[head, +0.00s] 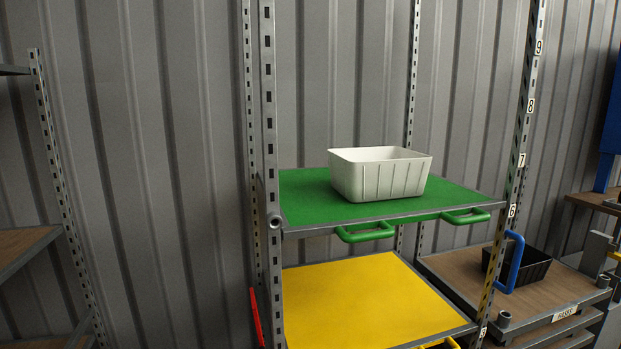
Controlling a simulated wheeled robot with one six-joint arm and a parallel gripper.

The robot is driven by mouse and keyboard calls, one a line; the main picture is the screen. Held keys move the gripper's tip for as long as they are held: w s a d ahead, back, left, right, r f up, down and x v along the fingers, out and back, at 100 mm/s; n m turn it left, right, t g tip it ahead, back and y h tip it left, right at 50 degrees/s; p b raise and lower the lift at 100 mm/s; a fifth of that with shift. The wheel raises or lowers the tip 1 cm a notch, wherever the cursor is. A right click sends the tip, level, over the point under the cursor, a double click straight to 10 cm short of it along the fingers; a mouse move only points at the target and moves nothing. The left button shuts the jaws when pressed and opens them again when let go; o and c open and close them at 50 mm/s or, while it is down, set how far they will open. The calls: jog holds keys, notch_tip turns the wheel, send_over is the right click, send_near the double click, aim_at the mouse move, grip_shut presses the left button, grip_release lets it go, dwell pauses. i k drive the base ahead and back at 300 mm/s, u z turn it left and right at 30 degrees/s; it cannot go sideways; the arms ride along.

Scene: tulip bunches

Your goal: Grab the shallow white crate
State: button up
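The white crate (376,178) stands upright on the green shelf (304,201) of a metal rack, a little right of the picture's middle. It is a rectangular open-topped tub with ribbed sides. Its inside is mostly hidden from this low angle, so I cannot tell whether anything lies on its floor. My gripper is not in view.
Metal rack posts (269,120) stand left and right of the crate. Green handles (366,232) stick out from the shelf's front edge. A yellow shelf (355,300) lies below. A black crate (520,266) sits on a brown shelf to the right.

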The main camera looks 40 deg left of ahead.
aim_at(360, 176)
jog(key=u, duration=0.85)
jog(key=i, duration=0.8)
jog(key=u, duration=0.7)
